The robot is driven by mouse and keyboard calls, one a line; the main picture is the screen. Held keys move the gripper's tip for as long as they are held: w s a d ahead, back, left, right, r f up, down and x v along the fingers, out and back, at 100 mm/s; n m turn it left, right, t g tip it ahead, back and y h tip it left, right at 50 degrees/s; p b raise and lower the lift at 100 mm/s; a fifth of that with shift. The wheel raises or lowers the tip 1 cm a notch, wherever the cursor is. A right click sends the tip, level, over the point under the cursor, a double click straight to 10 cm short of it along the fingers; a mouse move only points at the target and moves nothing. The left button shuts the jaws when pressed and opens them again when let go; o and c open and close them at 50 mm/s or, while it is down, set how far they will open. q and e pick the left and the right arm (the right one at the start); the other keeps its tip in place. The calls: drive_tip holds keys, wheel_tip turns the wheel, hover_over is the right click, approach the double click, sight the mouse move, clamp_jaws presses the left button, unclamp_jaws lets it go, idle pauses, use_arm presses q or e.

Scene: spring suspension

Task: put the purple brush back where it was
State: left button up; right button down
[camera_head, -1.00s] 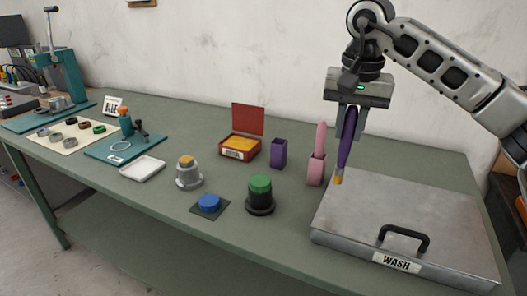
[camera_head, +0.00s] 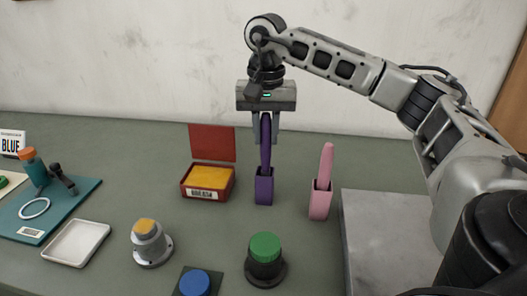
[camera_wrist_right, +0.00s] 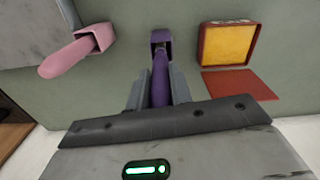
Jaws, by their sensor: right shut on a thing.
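The purple brush (camera_head: 265,146) is upright in my right gripper (camera_head: 265,138), whose fingers are closed on its handle. The brush's lower end meets the purple holder (camera_head: 264,191) and appears to be inside its opening; how deep cannot be told. In the right wrist view the brush (camera_wrist_right: 160,80) runs from between the fingers (camera_wrist_right: 158,90) into the mouth of the purple holder (camera_wrist_right: 161,36). My left gripper is not in view.
A pink holder (camera_head: 320,204) with a pink brush (camera_head: 326,164) stands to the right. A red box (camera_head: 206,192) with its lid open stands to the left. A metal tray lid (camera_head: 385,235) is at right. Green (camera_head: 265,248) and blue (camera_head: 195,283) buttons are in front.

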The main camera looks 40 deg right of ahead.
hover_over(265, 171)
drive_tip(key=shift+w+d+f, duration=0.15)
drive_tip(key=shift+f, duration=0.9)
drive_tip(key=shift+w+d+f, duration=0.1)
drive_tip(key=shift+w+f, duration=0.05)
drive_tip(key=shift+f, duration=0.85)
drive_tip(key=shift+f, duration=0.15)
drive_tip(key=c, duration=1.3)
unclamp_jaws()
drive_tip(key=shift+o, duration=0.2)
wheel_tip(265, 171, up, 12)
drive_tip(key=shift+r+p, duration=0.25)
drive_tip(key=shift+p, duration=0.35)
drive_tip(key=shift+f, duration=0.1)
